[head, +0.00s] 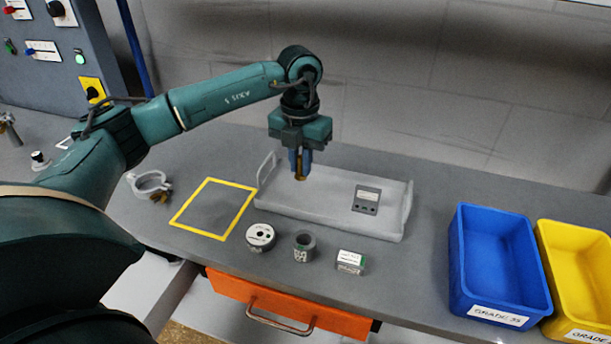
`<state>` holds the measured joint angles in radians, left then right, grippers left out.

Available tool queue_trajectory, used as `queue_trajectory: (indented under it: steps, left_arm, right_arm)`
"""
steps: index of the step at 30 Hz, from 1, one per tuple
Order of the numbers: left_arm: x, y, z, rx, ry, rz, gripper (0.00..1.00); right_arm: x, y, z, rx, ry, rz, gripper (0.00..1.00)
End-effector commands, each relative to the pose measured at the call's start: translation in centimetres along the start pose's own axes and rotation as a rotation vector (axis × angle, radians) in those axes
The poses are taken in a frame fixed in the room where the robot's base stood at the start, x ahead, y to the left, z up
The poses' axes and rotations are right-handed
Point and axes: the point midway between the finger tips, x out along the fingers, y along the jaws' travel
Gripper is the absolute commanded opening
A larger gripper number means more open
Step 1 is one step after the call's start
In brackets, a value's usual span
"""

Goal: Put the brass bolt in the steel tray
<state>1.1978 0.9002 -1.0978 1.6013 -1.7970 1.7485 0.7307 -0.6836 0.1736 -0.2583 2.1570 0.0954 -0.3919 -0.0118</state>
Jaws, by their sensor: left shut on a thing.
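The brass bolt (300,175) is a small yellow-brown piece, partly hidden between the fingers of my left gripper (300,164). The gripper points down and is shut on the bolt. It holds the bolt over the left part of the steel tray (325,224), near its back. I cannot tell the exact height of the bolt above the tray floor. The tray is long and light grey, with a raised handle at each end. My right gripper is not in view.
A grey gauge-like block (367,199) lies in the tray's right half. In front stand a round disc (260,236), grey ring (303,247) and small box (350,261). A yellow-outlined square (213,208) and clamp (150,184) lie left; blue (498,260) and yellow (583,270) bins stand right.

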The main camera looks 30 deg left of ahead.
Motion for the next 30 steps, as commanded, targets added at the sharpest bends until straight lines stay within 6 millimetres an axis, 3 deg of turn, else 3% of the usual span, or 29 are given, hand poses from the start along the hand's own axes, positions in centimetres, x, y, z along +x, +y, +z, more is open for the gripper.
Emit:
queue_trajectory:
  steps: [10, 21, 22, 30]
  left_arm:
    - [3.8, 0.0, 0.0, 0.0, 0.001, 0.0, 0.0]
    - [4.4, 0.0, 0.0, 0.001, 0.0, 0.0, 0.0]
    - [4.3, 0.0, 0.0, 0.0, 0.0, 0.0, 0.16]
    - [4.2, 0.0, 0.0, 0.0, 0.0, 0.0, 0.35]
  right_arm:
    - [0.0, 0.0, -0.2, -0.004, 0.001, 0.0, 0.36]
    - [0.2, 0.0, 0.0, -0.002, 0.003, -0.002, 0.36]
    - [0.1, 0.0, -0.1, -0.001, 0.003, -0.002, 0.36]
    - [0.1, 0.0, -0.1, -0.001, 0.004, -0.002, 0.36]
